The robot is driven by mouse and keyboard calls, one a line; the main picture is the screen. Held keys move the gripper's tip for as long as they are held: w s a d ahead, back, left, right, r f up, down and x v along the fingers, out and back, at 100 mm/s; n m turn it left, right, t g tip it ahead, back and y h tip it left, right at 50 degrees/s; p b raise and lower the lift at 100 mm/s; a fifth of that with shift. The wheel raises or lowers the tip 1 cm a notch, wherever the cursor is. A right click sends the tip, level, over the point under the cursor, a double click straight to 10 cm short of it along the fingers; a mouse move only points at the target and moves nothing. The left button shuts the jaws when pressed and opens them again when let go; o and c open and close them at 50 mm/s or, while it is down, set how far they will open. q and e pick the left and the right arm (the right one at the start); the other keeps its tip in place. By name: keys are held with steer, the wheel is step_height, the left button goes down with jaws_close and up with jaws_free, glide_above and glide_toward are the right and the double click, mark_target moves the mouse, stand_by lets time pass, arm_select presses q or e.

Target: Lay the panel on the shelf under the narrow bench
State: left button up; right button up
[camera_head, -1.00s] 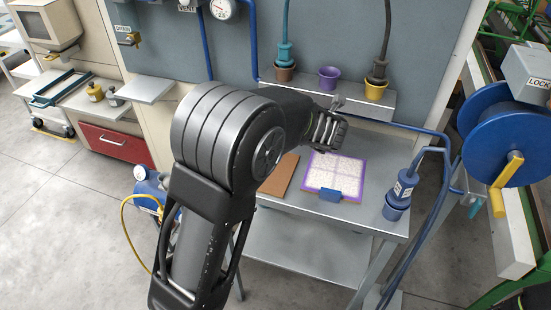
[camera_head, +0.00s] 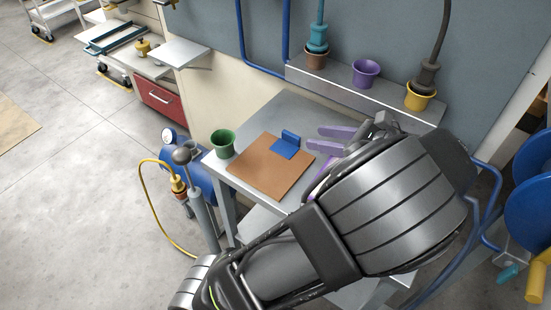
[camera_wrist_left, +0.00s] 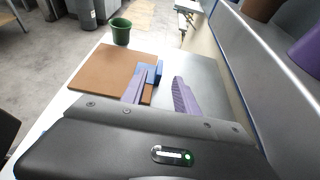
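The brown panel (camera_head: 262,172) lies flat on the grey bench top (camera_head: 290,106), with a blue block (camera_head: 286,144) at its back right edge. In the left wrist view the panel (camera_wrist_left: 108,68) lies ahead, its blue block (camera_wrist_left: 156,70) towards my fingers. My left gripper (camera_head: 325,138) is open, its purple fingers apart, just right of the block. In the wrist view the left finger overlaps the block; contact cannot be told. Part of the lower shelf (camera_head: 256,222) shows under the bench. My arm hides the bench's right part. My right gripper is not in view.
A green cup (camera_head: 222,143) stands at the bench's left corner, close to the panel. A ledge behind holds a purple cup (camera_head: 365,73) and a yellow cup (camera_head: 419,96). A blue tank and yellow hose (camera_head: 145,205) are left of the bench.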

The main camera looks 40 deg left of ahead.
mark_target(293, 135)
arm_select(q)
steer(key=shift+x, duration=1.3)
steer(key=shift+f+p+x, duration=0.2)
steer(key=shift+p+x, duration=0.35)
steer(key=shift+x, duration=2.05)
jaws_close()
